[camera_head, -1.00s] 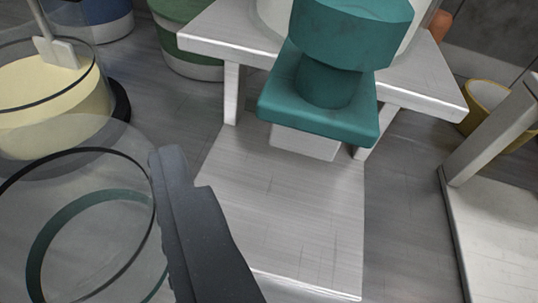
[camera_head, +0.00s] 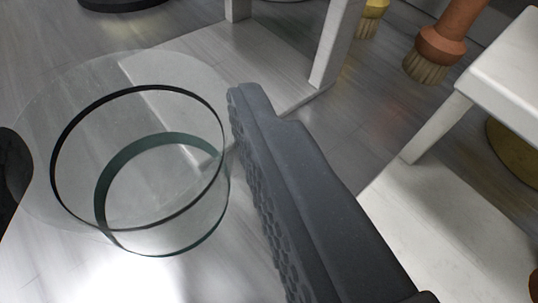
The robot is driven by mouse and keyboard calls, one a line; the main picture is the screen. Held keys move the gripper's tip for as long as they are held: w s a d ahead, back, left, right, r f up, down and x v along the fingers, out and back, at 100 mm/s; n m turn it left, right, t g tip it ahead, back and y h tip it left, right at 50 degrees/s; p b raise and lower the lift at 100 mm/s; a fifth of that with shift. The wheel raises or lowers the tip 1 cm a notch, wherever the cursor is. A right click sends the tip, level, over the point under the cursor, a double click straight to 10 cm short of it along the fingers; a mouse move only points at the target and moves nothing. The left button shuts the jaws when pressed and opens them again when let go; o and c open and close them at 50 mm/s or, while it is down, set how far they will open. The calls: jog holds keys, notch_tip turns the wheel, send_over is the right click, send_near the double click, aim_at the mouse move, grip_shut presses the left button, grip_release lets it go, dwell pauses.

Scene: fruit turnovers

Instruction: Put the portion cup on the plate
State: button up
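The portion cup (camera_head: 180,232) appears as a clear round vessel with a dark rim line and a faint wide transparent brim. It sits at left, between the fingers of my gripper (camera_head: 125,135). The dark grey right finger has a textured inner pad and meets the cup's right side. Only a dark piece of the left finger shows at the left edge. My gripper looks shut on the cup, which stays with it across the frames. I cannot make out a plate in this view.
A pale streaked surface (camera_head: 45,265) lies under the cup. White stand legs (camera_head: 340,40) rise at the top. A brown brush (camera_head: 440,50) and a yellow brush (camera_head: 370,18) are at the upper right. A white stand (camera_head: 450,225) fills the right.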

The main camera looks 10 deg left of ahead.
aim_at(218, 208)
jog(key=s+d, duration=0.1)
jog(key=s+d+f, duration=0.1)
jog(key=d, duration=0.1)
jog(key=s+d+f+b, duration=0.1)
jog(key=shift+d+f, duration=0.2)
jog(key=shift+f, duration=0.05)
jog(key=w+a, duration=0.2)
jog(key=w, duration=0.2)
jog(key=w+a, duration=0.2)
jog(key=w, duration=0.2)
jog(key=w+a+b, duration=0.1)
jog(key=w+a, duration=0.2)
jog(key=w, duration=0.1)
jog(key=shift+w+a, duration=0.1)
jog(key=x, duration=0.4)
jog(key=shift+f, duration=0.2)
jog(key=o, duration=1.1)
jog(key=shift+c, duration=0.2)
